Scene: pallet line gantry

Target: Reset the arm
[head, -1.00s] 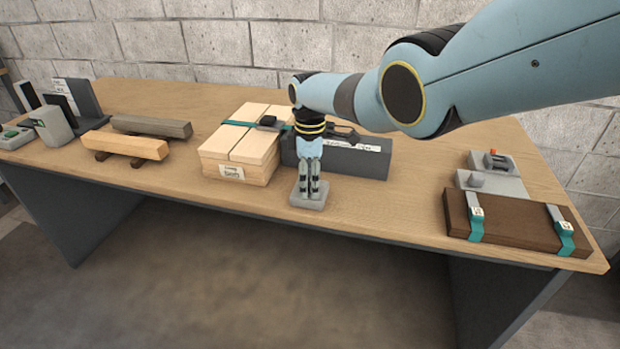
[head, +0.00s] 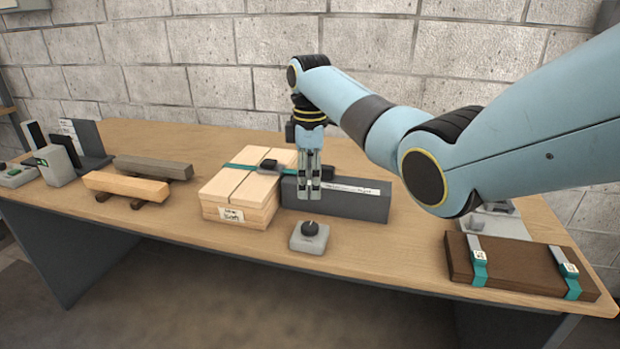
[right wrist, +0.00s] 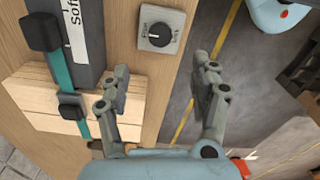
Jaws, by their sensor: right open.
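My right gripper (head: 309,188) points down above the table, in front of a dark grey block with a white label (head: 350,203). It is open and empty; its two fingers stand apart in the right wrist view (right wrist: 163,85). A small grey box with a black knob (head: 309,237) sits on the table below and in front of it, apart from the fingers. The knob box also shows in the right wrist view (right wrist: 160,30), beyond the fingertips. My left gripper is not in view.
A pale wooden crate with a teal strap (head: 240,200) stands left of the grey block. Two wooden beams on supports (head: 127,187) lie further left. A dark brown case with teal straps (head: 520,265) lies at the right. The table front between knob box and case is clear.

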